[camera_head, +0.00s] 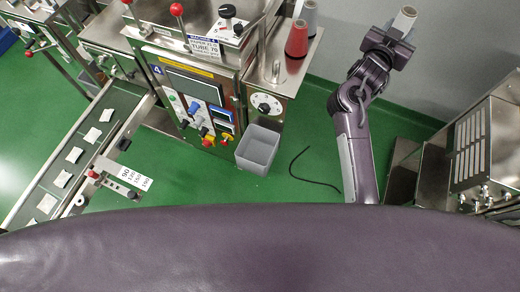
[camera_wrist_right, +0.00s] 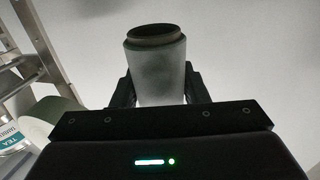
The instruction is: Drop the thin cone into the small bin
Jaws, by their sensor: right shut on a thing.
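My right gripper (camera_head: 396,34) is raised at the upper right of the head view, near the grey wall. It is shut on a pale grey-white thin cone (camera_head: 405,18). The cone also shows in the right wrist view (camera_wrist_right: 157,75), between the two dark fingers, with its brown open end pointing up. The small bin (camera_head: 257,148) is a grey open container standing on the green floor against the machine, to the left of and below my right gripper in the head view. The inside of the bin that shows looks empty. My left gripper is not in view.
A red cone (camera_head: 297,40) and a grey cone (camera_head: 309,14) stand on the machine's steel top. A conveyor (camera_head: 62,165) with several teabags runs at left. A black cable (camera_head: 312,172) lies on the floor. A steel cabinet (camera_head: 485,140) stands at right.

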